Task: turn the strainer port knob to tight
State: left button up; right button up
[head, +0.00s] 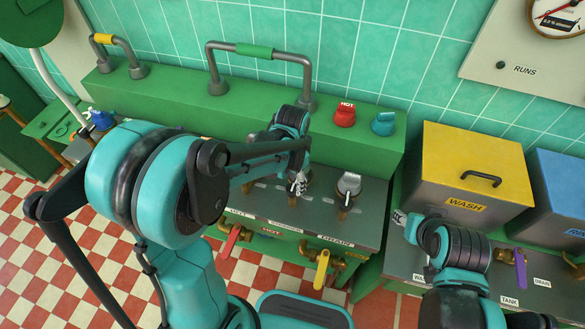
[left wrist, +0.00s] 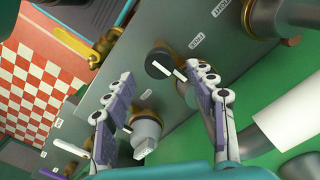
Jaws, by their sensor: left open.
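In the left wrist view a round black knob (left wrist: 160,63) with a white mark stands out from a grey metal panel, between and just beyond my fingertips; I take it for the strainer port knob. Small labels near it are turned and hard to read. My left gripper (left wrist: 160,78) is open, one finger on each side of the knob, with no clear contact. In the head view the left gripper (head: 298,184) is over the grey console top, and its arm hides the knob there. My right gripper (head: 399,217) shows only partly at the lower right; its jaws are unclear.
A grey lever fitting (head: 348,186) stands right of the left gripper. Red (head: 231,241) and yellow (head: 321,268) valve handles hang at the console front. Red (head: 345,114) and blue (head: 384,123) knobs sit on the green ledge behind. A yellow wash box (head: 472,180) stands right.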

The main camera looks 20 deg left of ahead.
aim_at(292, 188)
pick_arm(q)
notch_tip(292, 188, up, 8)
jog(key=shift+r, duration=0.2)
dwell(0.5)
